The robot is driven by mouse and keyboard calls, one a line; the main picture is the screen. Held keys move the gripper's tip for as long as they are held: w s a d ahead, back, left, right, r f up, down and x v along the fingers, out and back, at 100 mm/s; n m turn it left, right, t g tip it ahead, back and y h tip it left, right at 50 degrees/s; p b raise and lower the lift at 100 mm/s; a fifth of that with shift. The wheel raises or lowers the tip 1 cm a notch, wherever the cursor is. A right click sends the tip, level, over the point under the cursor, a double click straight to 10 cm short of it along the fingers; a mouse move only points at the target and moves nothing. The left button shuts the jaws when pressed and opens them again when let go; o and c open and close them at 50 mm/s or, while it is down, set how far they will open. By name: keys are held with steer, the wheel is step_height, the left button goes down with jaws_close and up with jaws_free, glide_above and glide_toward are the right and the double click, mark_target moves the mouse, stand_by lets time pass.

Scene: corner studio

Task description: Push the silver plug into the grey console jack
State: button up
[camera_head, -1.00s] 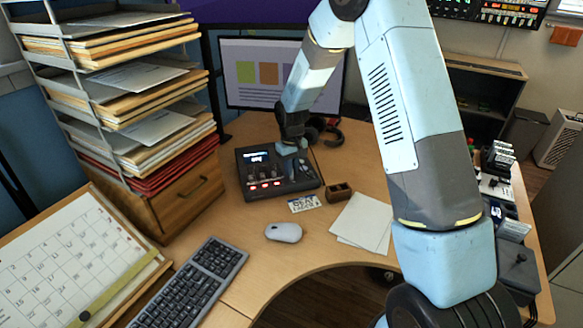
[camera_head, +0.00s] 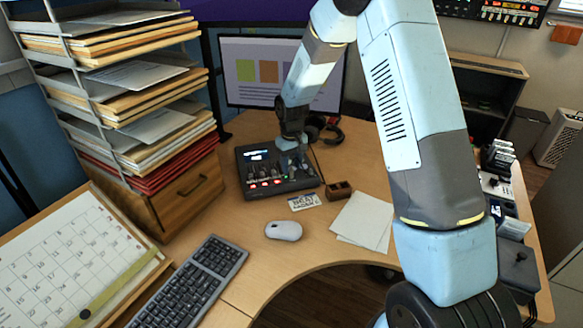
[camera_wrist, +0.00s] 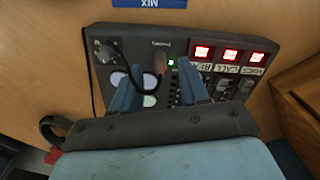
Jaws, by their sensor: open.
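The grey console (camera_head: 262,172) lies on the desk below the monitor and also fills the middle of the wrist view (camera_wrist: 143,36). In the wrist view a dull brownish-silver plug (camera_wrist: 160,58) stands at the console face beside a small lit green light (camera_wrist: 171,62). It appears to be at the jack, but its depth is not clear and the jack is hidden. A black cable curves across the panel on the left. My gripper (camera_head: 291,141) is above the console; its blue fingers (camera_wrist: 155,72) are spread, one on each side of the plug's line, with nothing clasped between them.
Lit red buttons (camera_wrist: 230,56) line the console's one side. Headphones (camera_head: 325,128) lie behind. A paper rack (camera_head: 170,200) stands left.

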step_height(320, 180, up, 12)
stand_by(0.4)
steer(key=shift+r, duration=0.1)
steer(key=s+d+r+m+t, duration=0.1)
steer(key=s+d+r, duration=0.5)
steer(key=s+r, duration=0.25)
steer(key=s+d+r+m+t, duration=0.2)
steer(key=s+d+r, duration=0.3)
steer(key=s+r, duration=0.3)
steer(key=s+d+r+m+t, duration=0.1)
steer(key=s+d+r, duration=0.1)
steer(key=s, duration=0.7)
steer(key=s+d+r+m+t, duration=0.1)
steer(key=s+d+r, duration=0.1)
steer(key=s+d, duration=0.3)
steer(key=s, duration=0.4)
steer(key=shift+s+d+r+m+t, duration=0.15)
steer(key=shift+s+d+m+t, duration=0.15)
steer(key=shift+s, duration=0.1)
